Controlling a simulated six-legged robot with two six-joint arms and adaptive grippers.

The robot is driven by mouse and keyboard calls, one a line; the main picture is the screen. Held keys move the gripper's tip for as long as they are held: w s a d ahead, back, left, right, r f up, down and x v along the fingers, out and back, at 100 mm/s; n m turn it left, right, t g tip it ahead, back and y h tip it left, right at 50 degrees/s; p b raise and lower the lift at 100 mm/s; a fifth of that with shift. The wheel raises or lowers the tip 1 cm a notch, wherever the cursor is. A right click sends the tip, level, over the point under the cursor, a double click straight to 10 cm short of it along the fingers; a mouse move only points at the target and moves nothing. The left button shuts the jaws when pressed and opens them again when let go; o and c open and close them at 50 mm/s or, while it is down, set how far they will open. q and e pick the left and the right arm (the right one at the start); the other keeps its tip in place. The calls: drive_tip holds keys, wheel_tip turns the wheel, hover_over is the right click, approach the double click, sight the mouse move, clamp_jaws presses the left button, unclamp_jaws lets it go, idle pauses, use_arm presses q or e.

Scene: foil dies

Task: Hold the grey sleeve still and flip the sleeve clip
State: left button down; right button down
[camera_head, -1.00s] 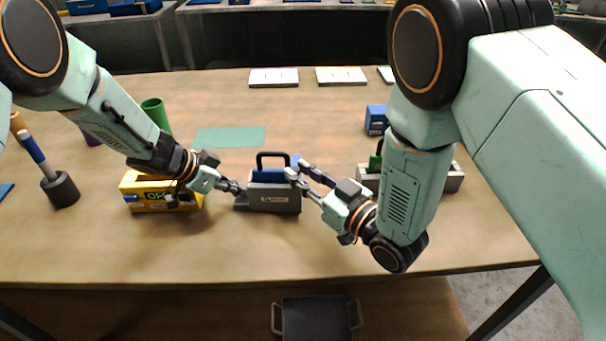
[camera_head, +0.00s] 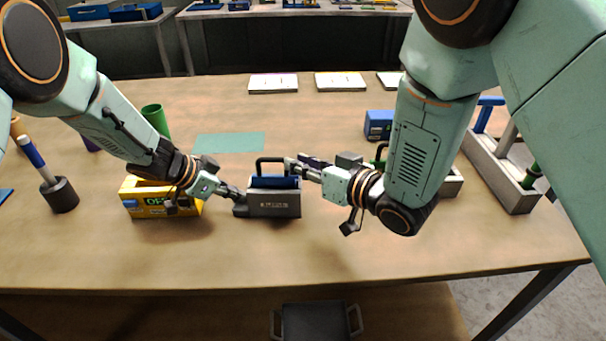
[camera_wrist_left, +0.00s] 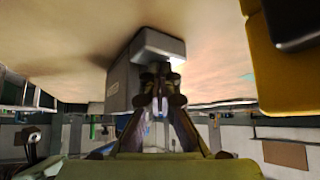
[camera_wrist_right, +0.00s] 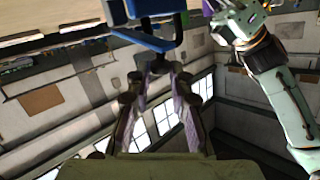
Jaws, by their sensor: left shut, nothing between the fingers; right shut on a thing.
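The grey sleeve (camera_head: 273,206) is a dark grey box standing on the table's middle, with a blue part (camera_head: 284,182) in its top and a black loop-shaped clip (camera_head: 269,160) rising above it. My left gripper (camera_head: 240,196) is shut and empty at the sleeve's left end; its closed fingertips show against the grey sleeve in the left wrist view (camera_wrist_left: 118,85). My right gripper (camera_head: 290,166) is shut at the right side of the black loop, above the sleeve. Its fingers hide the exact grip. Blue bars (camera_wrist_right: 150,40) show just beyond its fingertips in the right wrist view.
A yellow box (camera_head: 160,205) stands close left of the sleeve. A dark round holder (camera_head: 60,195) is farther left, a green cylinder (camera_head: 155,118) behind. A blue box (camera_head: 379,124) and a long grey tray (camera_head: 498,175) are at right. The front table strip is clear.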

drive_tip(key=w+r+m+g+h, duration=0.1)
drive_tip(key=w+r+m+g, duration=0.3)
drive_tip(key=w+g, duration=0.3)
drive_tip(key=shift+w+d+m, duration=0.4)
drive_tip(key=shift+w+m, duration=0.1)
drive_tip(key=shift+w, duration=0.45)
drive_tip(key=shift+w+r+h, duration=0.15)
drive_tip(key=shift+r+h, duration=0.15)
idle(0.8)
drive_tip(key=c, duration=1.6)
unclamp_jaws()
drive_tip(key=o, duration=0.4)
drive_tip(key=shift+f, duration=0.2)
drive_tip(key=v, duration=1.2)
drive_tip(key=shift+r, duration=0.15)
